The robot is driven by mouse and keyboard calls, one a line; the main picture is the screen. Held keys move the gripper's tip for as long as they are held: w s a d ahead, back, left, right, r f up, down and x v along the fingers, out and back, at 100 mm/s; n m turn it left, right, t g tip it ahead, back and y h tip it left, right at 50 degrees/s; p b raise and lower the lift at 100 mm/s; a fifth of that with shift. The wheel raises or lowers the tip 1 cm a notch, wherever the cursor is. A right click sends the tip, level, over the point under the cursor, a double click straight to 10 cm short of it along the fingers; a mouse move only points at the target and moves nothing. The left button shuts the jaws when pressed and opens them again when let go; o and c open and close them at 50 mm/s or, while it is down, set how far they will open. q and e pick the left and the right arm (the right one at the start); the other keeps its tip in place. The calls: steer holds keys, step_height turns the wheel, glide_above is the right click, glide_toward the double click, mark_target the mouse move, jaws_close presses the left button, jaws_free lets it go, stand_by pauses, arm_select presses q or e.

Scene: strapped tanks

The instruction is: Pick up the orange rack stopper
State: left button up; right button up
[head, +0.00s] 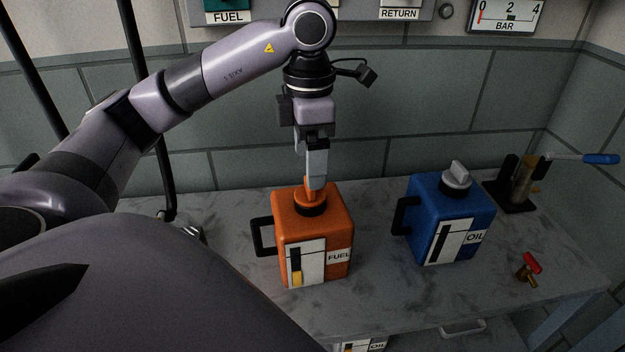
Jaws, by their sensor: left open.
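An orange stopper (308,187) stands at the black neck on top of the orange fuel tank (312,225), which has a white FUEL label and a black side handle. My left gripper (315,188) points straight down over this tank. Its fingers are open at the stopper, and the near finger hides part of it. I cannot tell whether the fingers touch it. My right gripper is not in view.
A blue OIL tank (450,222) with a grey cap stands to the right on the grey bench (400,290). Behind it is a dark stand (518,190) with a blue-handled lever. A red-handled valve (528,266) lies at the front right. The tiled wall is close behind.

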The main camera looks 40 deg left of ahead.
mark_target(310, 193)
arm_select(q)
steer(key=shift+s+d+f+b, duration=0.15)
steer(key=shift+f+b, duration=0.35)
steer(key=shift+f, duration=2.2)
steer(key=c, duration=1.1)
